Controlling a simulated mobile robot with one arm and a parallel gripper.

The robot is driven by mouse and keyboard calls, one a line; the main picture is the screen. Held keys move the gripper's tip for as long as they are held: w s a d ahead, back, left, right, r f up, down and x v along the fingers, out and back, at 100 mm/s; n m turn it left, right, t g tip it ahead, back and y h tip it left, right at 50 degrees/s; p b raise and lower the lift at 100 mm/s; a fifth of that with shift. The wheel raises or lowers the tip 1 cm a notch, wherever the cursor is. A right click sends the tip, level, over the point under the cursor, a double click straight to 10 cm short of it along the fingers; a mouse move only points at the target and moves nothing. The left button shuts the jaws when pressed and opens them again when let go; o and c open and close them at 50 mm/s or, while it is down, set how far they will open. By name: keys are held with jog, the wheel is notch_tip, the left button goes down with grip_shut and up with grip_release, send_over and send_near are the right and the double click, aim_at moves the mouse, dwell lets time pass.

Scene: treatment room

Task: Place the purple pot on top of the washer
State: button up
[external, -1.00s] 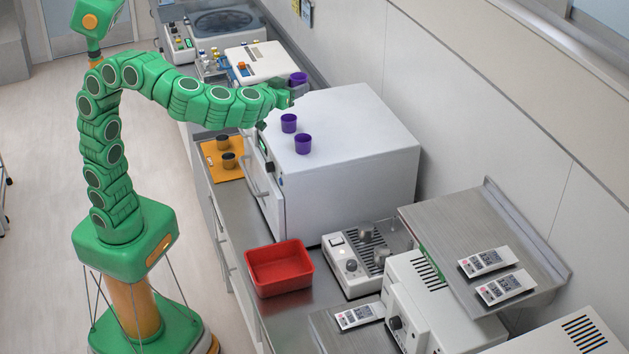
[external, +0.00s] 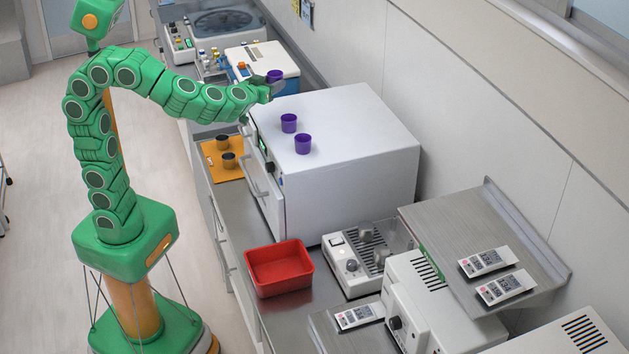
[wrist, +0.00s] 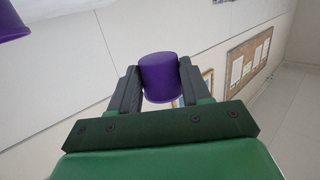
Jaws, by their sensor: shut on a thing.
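A purple pot (external: 274,76) is held between the fingers of my gripper (external: 272,87), near the far left edge of the white box-shaped machine, which I take for the washer (external: 350,145). The wrist view shows the held pot (wrist: 160,77) between both dark fingers (wrist: 158,85). Its height over the washer's edge is hard to tell. Two other purple pots, one farther back (external: 289,123) and one nearer (external: 303,144), stand upright on the washer's top. Part of a purple pot (wrist: 12,20) also shows at the wrist view's upper left corner.
Two dark pots (external: 229,160) stand on an orange mat (external: 212,150) left of the washer. A red bin (external: 279,268) sits on the counter in front. A white and blue device (external: 262,60) stands behind my gripper. The right part of the washer's top is clear.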

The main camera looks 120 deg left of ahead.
aim_at(267, 121)
jog(key=shift+f, duration=4.5)
jog(key=shift+f, duration=0.15)
jog(key=o, duration=1)
jog(key=shift+r, duration=0.2)
jog(key=shift+d+r, duration=0.2)
jog(key=shift+d, duration=1.6)
jog(key=shift+s+d+r, duration=0.2)
jog(key=shift+d, duration=1.15)
jog(key=shift+s+d+r, duration=0.15)
jog(key=shift+d+r, duration=0.1)
jog(key=shift+d, duration=1.15)
jog(key=shift+s+d+r, duration=0.2)
jog(key=shift+d, duration=1.15)
